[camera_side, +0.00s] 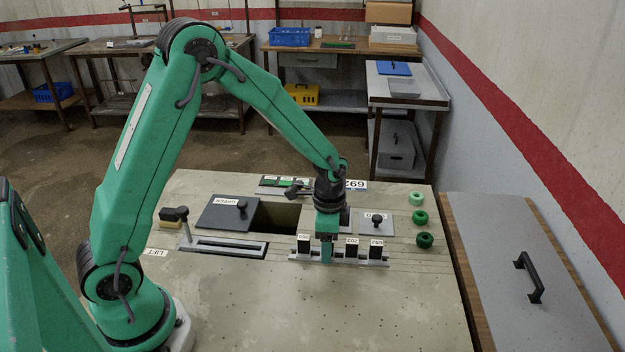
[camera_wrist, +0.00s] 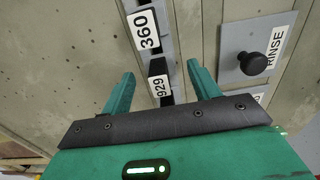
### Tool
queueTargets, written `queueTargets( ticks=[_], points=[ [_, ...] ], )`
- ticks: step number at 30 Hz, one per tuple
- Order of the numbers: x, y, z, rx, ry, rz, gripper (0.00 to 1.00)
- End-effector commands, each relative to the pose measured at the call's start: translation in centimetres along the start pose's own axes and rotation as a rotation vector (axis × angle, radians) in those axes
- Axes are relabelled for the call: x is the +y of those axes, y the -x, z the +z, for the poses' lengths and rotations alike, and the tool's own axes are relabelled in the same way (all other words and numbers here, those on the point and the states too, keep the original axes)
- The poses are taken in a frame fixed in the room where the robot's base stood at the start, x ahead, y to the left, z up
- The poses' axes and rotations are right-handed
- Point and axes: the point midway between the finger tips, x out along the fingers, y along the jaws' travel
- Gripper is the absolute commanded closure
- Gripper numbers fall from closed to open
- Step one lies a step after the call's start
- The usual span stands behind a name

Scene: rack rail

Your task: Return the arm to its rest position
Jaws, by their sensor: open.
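My gripper (camera_side: 326,257) points down at the grey rack rail (camera_side: 374,264) on the bench, among several dark upright blocks with white labels. In the wrist view my gripper (camera_wrist: 160,70) is open. Its two green fingers stand apart on either side of the rail, with a dark block labelled 929 (camera_wrist: 159,85) between them in the picture. Whether the fingers touch that block cannot be told. My arm is bent, reaching out over the bench.
A grey plate with a black knob, labelled RINSE (camera_wrist: 253,64), is beside the rail. A dark lid (camera_side: 226,214) lies next to an open bench hole (camera_side: 277,216). A lever (camera_side: 183,223) stands at left. Green knobs (camera_side: 420,217) line the right. The bench front (camera_side: 330,315) is clear.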

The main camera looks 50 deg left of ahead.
Motion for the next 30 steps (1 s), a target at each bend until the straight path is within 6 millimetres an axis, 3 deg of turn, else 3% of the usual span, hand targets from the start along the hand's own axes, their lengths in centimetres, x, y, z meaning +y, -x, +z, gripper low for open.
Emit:
queueTargets(
  ticks=[30],
  points=[
    [0.0, 5.6, 0.0, 0.000, 0.000, 0.000, 0.39]
  ],
)
